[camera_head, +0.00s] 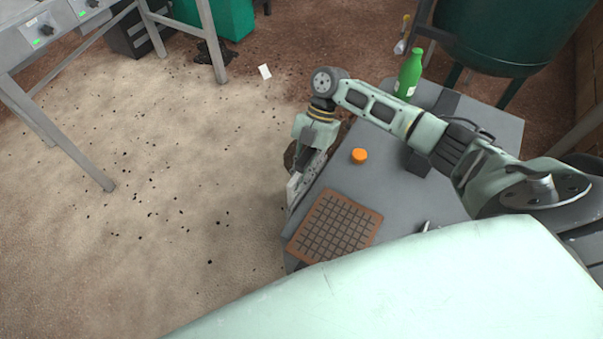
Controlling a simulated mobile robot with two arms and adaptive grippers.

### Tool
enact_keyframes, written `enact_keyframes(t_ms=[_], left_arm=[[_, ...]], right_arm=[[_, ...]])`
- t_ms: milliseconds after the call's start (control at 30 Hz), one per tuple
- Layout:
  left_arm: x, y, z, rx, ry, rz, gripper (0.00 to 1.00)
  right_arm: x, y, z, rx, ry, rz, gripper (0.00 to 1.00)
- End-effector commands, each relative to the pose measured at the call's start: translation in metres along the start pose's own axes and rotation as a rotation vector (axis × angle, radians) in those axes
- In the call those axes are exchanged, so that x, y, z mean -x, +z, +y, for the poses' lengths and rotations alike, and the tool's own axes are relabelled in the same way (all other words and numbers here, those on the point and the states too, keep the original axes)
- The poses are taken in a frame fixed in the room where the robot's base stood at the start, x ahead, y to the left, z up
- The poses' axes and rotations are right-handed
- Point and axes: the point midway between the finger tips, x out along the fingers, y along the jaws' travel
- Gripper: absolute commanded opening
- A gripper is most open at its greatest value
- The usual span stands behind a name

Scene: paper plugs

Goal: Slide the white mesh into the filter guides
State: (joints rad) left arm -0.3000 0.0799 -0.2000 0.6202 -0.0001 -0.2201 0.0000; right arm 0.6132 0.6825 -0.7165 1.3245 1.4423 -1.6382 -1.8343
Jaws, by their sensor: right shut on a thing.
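My right gripper (300,172) reaches down at the left edge of the grey table (400,190). It is shut on a thin, pale thing (293,189) that shows at its fingertips, beside the table edge. I see this thing nearly edge-on, so I cannot tell for sure that it is the white mesh. No filter guides can be made out. My left gripper is not in view.
A brown square board with a dark grid (322,246) lies on the table's near left corner. A dark green tank (510,35) stands behind. The floor at left is mostly open.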

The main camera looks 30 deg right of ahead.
Motion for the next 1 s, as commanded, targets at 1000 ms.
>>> enact_keyframes(t_ms=[1000], left_arm=[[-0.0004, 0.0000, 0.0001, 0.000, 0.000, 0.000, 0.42]], right_arm=[[-0.0040, 0.0030, -0.0031, -0.005, -0.006, -0.002, 0.00]])
